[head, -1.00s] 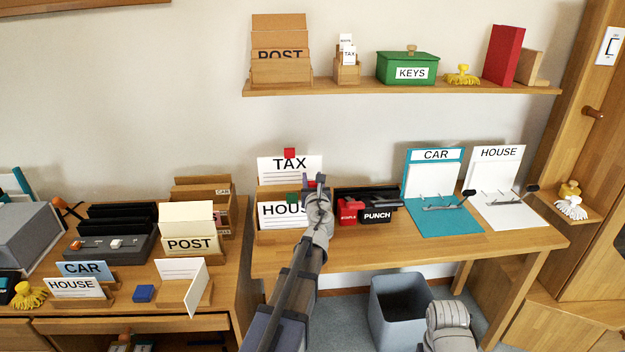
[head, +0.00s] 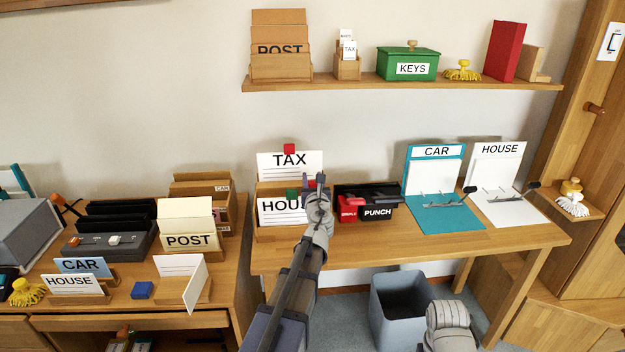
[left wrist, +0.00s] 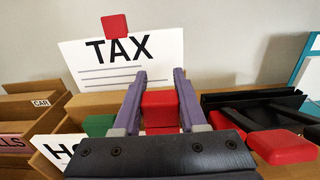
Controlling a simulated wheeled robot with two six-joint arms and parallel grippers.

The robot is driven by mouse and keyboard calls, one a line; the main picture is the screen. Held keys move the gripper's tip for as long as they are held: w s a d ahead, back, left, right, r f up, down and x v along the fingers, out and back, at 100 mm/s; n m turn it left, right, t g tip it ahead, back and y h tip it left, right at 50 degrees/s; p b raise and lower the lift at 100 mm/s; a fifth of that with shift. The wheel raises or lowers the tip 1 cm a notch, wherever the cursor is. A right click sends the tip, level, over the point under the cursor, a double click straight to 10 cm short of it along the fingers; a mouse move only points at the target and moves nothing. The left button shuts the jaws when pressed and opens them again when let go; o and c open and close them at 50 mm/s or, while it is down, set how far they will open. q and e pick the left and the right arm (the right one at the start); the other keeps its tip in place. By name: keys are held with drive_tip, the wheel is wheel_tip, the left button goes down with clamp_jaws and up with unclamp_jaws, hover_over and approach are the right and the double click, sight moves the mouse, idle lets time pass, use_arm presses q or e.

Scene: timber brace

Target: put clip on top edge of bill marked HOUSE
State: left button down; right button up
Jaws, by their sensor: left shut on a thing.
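The bill marked HOUSE (head: 278,212) stands in a wooden holder (head: 262,235), in front of the bill marked TAX (head: 288,167). A green clip (head: 292,193) sits at the HOUSE bill's top edge. A red clip (head: 289,148) sits on the TAX bill's top edge. My left gripper (head: 314,184) is shut on another red clip (left wrist: 161,110) at the right end of the holder. In the left wrist view the fingers and the black gripper body hide much of the HOUSE bill. I cannot tell whether the held clip touches it.
A black tray with a red stapler (head: 349,208) and a punch (head: 377,212) stands just right of my left gripper. CAR (head: 438,177) and HOUSE (head: 497,172) binders stand further right. A shelf (head: 400,86) runs above. A grey bin (head: 399,310) is below the table.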

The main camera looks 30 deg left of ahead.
use_arm(q)
drive_tip(key=shift+f+b, duration=0.95)
drive_tip(key=shift+f, duration=0.1)
unclamp_jaws()
idle(0.7)
wheel_tip(320, 180, up, 8)
drive_tip(key=p, duration=0.8)
idle(0.4)
